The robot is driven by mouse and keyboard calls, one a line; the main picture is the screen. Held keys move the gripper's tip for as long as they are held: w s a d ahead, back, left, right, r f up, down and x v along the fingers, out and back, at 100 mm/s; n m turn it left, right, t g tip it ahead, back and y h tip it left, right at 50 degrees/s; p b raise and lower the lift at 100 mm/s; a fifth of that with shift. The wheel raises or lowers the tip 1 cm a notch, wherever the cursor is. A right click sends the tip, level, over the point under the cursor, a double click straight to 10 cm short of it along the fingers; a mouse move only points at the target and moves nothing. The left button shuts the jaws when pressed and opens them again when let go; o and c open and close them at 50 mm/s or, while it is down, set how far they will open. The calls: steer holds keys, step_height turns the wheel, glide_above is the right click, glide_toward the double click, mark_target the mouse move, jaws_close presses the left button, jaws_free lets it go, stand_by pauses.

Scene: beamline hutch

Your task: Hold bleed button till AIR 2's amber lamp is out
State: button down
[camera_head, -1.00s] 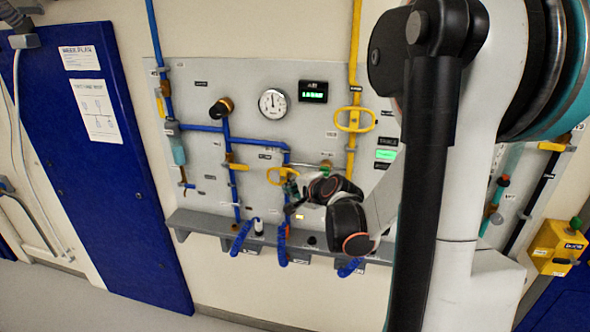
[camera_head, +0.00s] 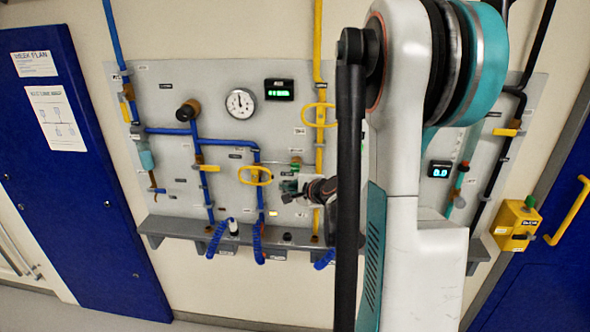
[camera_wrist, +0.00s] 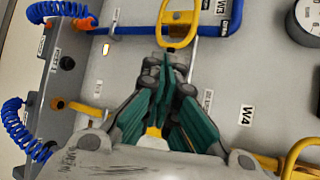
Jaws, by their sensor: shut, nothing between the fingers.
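My gripper (camera_head: 289,190) is shut and empty in front of the grey panel (camera_head: 180,95), right of a yellow oval handle (camera_head: 255,176). In the wrist view its fingers (camera_wrist: 168,68) come together just below that handle, near the tag W3; contact cannot be told. A small amber light (camera_head: 273,213) glows low on the panel, below and left of my gripper; its label is too small to read. I cannot pick out the bleed button; my gripper covers part of the panel.
A ledge (camera_head: 185,229) with blue coiled hoses (camera_head: 257,243) runs under the panel. A larger yellow valve handle (camera_head: 320,115) is up right of my gripper. A yellow box (camera_head: 514,224) hangs at the right. My arm hides part of the panel.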

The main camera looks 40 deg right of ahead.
mark_target(295, 168)
steer(key=w+d, duration=0.4)
steer(key=d, duration=0.1)
steer(key=shift+w+d, duration=0.3)
steer(key=shift+w, duration=0.05)
stand_by(1.3)
steer(key=shift+w+d, duration=0.3)
steer(key=shift+d, duration=0.05)
steer(key=shift+w+d+b, duration=0.3)
steer(key=shift+w+d, duration=0.05)
steer(key=shift+d, duration=0.05)
stand_by(1.0)
stand_by(3.0)
steer(key=shift+s+a, duration=0.65)
steer(key=shift+a, duration=0.1)
